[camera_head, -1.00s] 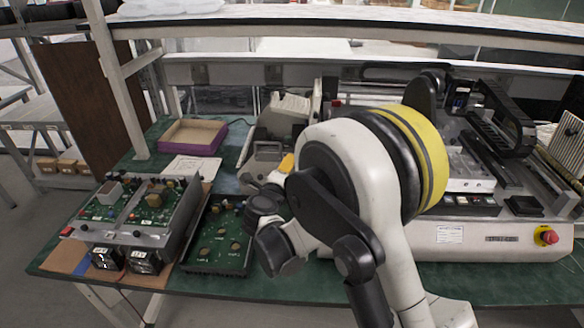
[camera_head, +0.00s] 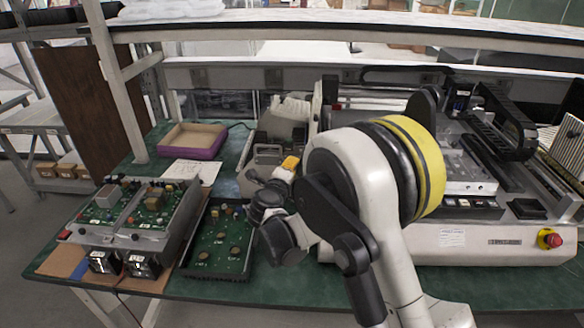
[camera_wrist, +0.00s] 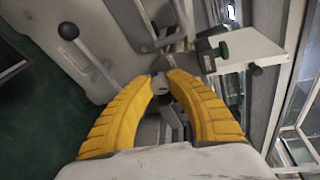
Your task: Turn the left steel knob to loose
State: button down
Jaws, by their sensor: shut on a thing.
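In the wrist view, my gripper's two curved yellow fingers (camera_wrist: 160,84) close around a small grey steel piece, seemingly the left steel knob (camera_wrist: 160,79). Only a little of it shows between the tips, so its turn cannot be read. In the head view my gripper (camera_head: 290,162) is at the grey device on the bench, and my arm hides much of that spot. The knob cannot be made out there.
A lever with a dark ball end (camera_wrist: 68,31) lies left of my fingers in the wrist view. A pale plate with dark knobs (camera_wrist: 245,48) is at right. Circuit boards (camera_head: 130,205), a purple-sided tray (camera_head: 193,140) and a large machine (camera_head: 470,240) stand on the green bench.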

jog(key=shift+f+n+h+b, duration=0.2)
jog(key=shift+n+h+b, duration=0.3)
jog(key=shift+n, duration=0.5)
jog(key=shift+r+n+t+b, duration=0.2)
jog(key=shift+n+t+b, duration=0.1)
jog(key=shift+n, duration=0.5)
jog(key=c, duration=1.2)
grip_release()
jog(key=shift+c, duration=0.2)
jog(key=v, duration=1.2)
jog(key=shift+a+f, duration=0.1)
jog(key=shift+a, duration=0.05)
